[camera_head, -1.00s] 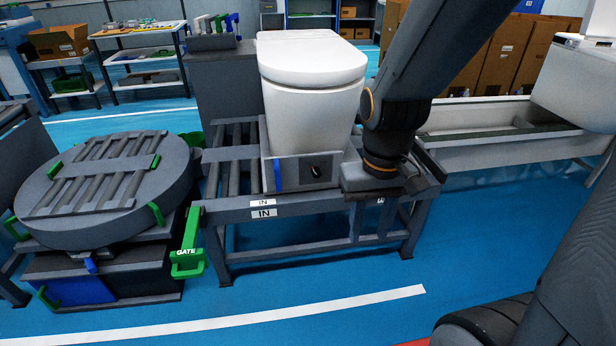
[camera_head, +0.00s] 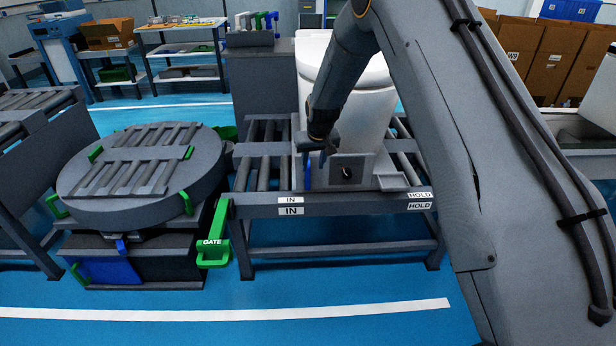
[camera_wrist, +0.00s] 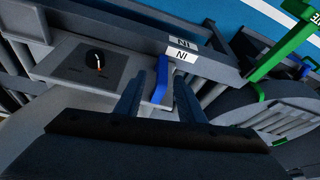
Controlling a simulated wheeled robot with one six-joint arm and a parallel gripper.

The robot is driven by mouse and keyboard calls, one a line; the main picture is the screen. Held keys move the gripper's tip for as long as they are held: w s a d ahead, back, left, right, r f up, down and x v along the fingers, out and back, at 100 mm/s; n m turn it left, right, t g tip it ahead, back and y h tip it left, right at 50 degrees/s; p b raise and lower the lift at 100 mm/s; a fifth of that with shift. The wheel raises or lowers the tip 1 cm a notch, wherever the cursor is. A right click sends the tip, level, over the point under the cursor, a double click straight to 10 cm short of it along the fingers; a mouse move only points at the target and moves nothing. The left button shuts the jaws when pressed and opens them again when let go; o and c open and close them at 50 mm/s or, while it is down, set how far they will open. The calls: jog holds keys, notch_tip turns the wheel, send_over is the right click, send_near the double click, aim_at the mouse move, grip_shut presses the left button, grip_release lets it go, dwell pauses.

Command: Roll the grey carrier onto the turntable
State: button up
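The grey carrier (camera_head: 385,181) sits on the roller table, with a white toilet (camera_head: 372,125) upright on it. Its front panel has a black knob (camera_head: 346,173), also visible in the wrist view (camera_wrist: 95,58). A blue handle (camera_head: 307,180) stands at the panel's left end. My gripper (camera_head: 315,160) is at that handle. In the wrist view my gripper (camera_wrist: 157,84) is open, its fingers either side of the blue handle (camera_wrist: 161,78); I cannot tell whether they touch it. The round grey turntable (camera_head: 90,209), topped with roller slats, stands left of the table.
A green gate lever (camera_head: 213,250) marked GATE hangs at the roller table's left front corner. The table's front rail (camera_head: 350,206) carries IN and HOLD labels. Green clips (camera_head: 187,203) ring the turntable. Another roller conveyor (camera_head: 40,100) lies far left. The blue floor in front is clear.

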aim_at(308, 172)
jog(key=shift+w+a+f, duration=0.5)
jog(key=shift+w+f, duration=0.15)
jog(key=shift+w, duration=0.15)
jog(key=shift+p+x, duration=0.35)
jog(key=shift+x, duration=3.5)
grip_shut()
